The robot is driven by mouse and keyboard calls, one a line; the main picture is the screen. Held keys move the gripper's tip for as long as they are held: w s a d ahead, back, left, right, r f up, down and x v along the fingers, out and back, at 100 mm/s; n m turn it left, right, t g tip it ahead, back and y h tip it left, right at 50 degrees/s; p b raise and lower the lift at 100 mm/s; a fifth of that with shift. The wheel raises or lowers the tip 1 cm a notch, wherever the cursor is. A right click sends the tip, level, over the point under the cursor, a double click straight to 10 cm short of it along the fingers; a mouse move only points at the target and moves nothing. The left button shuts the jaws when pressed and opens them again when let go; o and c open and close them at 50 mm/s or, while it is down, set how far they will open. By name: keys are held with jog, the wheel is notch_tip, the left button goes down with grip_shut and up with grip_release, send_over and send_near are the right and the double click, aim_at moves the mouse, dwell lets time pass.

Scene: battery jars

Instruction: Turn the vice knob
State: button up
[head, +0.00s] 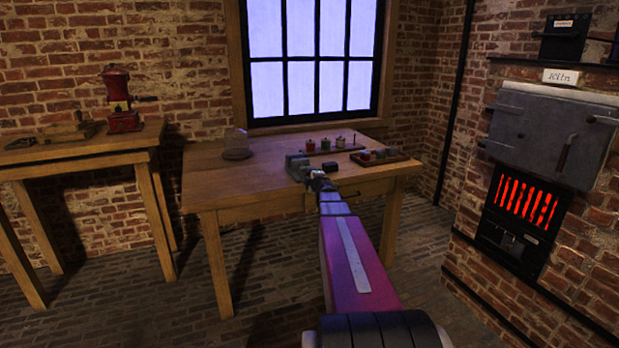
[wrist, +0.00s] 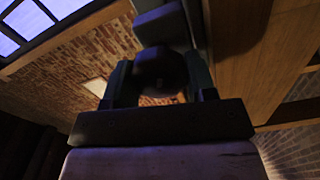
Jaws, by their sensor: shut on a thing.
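The grey vice (head: 297,167) sits at the front edge of the wooden table (head: 230,188). My gripper (head: 318,176) is at the front of the vice, at the end of my outstretched arm. In the wrist view, my gripper (wrist: 158,84) has its two dark fingers on either side of a dark round knob (wrist: 159,66) and is shut on it. The vice body (wrist: 162,24) shows dark behind the knob. The view is dim, and the knob's exact turn cannot be told. In the head view the knob is too small to make out clearly.
Small jars on a tray (head: 384,158) and more jars (head: 330,146) stand behind the vice. A round object (head: 237,152) lies at the table's left. A side table (head: 75,148) with a red grinder (head: 122,105) is at left, a glowing kiln (head: 522,205) at right.

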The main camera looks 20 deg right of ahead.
jog(key=m, duration=0.4)
jog(key=shift+m, duration=0.3)
jog(key=m, duration=0.3)
jog(key=shift+d+r+m, duration=0.1)
jog(key=shift+m, duration=0.3)
jog(key=m, duration=0.4)
jog(key=shift+d, duration=0.1)
jog(key=m, duration=0.8)
jog(key=shift+d+m, duration=0.15)
jog(key=shift+m, duration=0.15)
jog(key=m, duration=0.3)
jog(key=shift+m, duration=0.3)
jog(key=m, duration=0.4)
jog(key=shift+d, duration=0.1)
jog(key=shift+f+m, duration=0.2)
jog(key=shift+m, duration=1.5)
